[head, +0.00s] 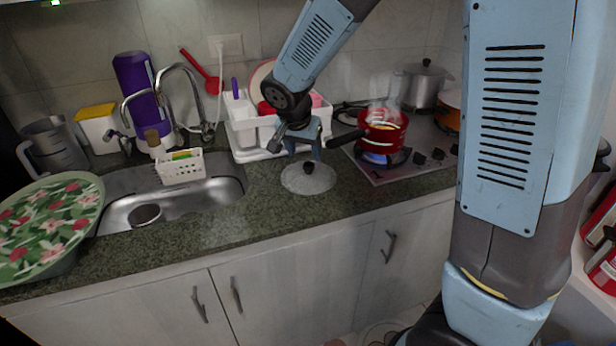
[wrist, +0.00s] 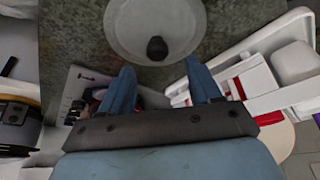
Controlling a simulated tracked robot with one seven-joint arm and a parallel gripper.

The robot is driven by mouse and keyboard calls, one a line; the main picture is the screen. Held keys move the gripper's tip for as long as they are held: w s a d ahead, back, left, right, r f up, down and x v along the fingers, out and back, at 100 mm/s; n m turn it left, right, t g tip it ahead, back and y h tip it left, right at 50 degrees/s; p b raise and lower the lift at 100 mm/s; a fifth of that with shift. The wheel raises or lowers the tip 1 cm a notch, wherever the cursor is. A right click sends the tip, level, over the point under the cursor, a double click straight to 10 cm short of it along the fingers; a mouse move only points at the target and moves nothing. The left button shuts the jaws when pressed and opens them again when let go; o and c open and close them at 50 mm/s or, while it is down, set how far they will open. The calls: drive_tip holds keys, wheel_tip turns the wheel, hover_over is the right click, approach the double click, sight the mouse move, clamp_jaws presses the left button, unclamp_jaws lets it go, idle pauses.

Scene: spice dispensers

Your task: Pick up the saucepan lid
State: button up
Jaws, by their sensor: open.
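The saucepan lid (head: 309,179) is a round, pale, see-through disc with a dark knob. It lies flat on the green-grey counter between the sink and the stove. In the wrist view the lid (wrist: 133,20) is at the top, with its black knob (wrist: 157,48) just beyond my fingertips. My gripper (head: 296,150) is above the lid, pointing down, with its fingers apart and nothing between them. In the wrist view my gripper (wrist: 160,82) shows two blue fingers spread to either side of the knob's line, not around it.
A white dish rack (head: 245,136) stands close behind the lid. The red saucepan (head: 383,130) steams over a blue flame on the stove (head: 377,172), its dark handle pointing toward the lid. The sink (head: 190,199) is to the left. Counter in front of the lid is clear.

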sight(308, 164)
drive_tip(key=shift+x, duration=2.6)
drive_tip(key=shift+s+d, duration=0.1)
drive_tip(key=shift+d, duration=0.05)
drive_tip(key=shift+c, duration=0.3)
clamp_jaws()
